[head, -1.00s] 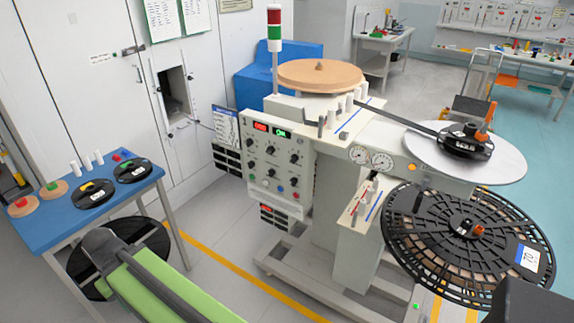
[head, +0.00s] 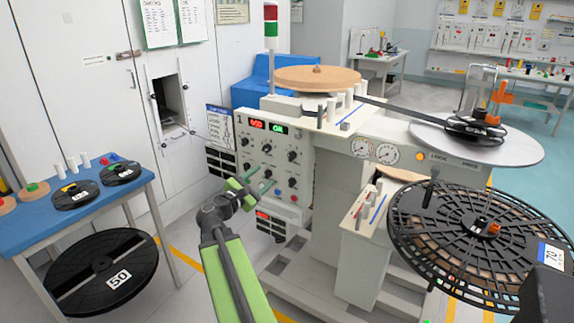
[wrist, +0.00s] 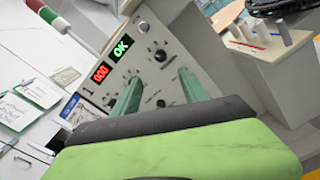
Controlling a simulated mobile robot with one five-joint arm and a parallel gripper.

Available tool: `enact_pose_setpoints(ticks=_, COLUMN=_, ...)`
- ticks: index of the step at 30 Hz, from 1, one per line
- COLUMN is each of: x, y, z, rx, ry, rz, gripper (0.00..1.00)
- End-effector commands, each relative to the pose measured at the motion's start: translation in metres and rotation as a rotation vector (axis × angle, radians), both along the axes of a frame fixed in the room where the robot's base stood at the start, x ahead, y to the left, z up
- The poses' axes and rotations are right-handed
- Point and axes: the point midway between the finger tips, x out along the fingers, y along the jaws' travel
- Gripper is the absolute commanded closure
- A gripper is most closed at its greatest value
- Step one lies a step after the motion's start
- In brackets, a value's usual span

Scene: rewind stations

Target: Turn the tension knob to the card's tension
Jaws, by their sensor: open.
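The beige control panel (head: 279,140) of the rewind station carries several black knobs, one at upper right (head: 292,156) and one at upper left (head: 246,142). The labels are too small to tell which is the tension knob. A card with a blue header (head: 222,121) hangs left of the panel; its text is unreadable. My gripper (head: 265,179) is open and empty in front of the panel's lower part. In the wrist view, the green fingers of my gripper (wrist: 160,77) point at the panel, with a dark knob (wrist: 160,55) between and beyond the tips.
A red display (head: 257,125) and a green OK display (head: 279,129) top the panel. A blue table (head: 30,225) with small reels stands left. A large black reel (head: 460,220) lies at right. Beige machine housing (head: 350,225) stands right of the panel.

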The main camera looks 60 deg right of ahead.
Motion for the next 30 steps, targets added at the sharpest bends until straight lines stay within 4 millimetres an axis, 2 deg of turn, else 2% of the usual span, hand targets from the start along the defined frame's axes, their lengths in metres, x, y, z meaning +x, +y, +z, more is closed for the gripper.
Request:
enact_pose_setpoints(ticks=15, x=0.000, y=-0.124, z=0.000, rx=0.003, ry=-0.004, rz=-0.004, gripper=0.48)
enact_pose_setpoints(ticks=18, x=0.000, y=-0.144, z=0.000, rx=0.003, ry=-0.004, rz=-0.004, gripper=0.48)
enact_pose_setpoints(ticks=24, x=-0.001, y=-0.165, z=0.000, rx=0.003, ry=-0.004, rz=-0.003, gripper=0.48)
enact_pose_setpoints(ticks=30, x=-0.002, y=-0.168, z=0.000, rx=0.003, ry=-0.004, rz=-0.003, gripper=0.48)
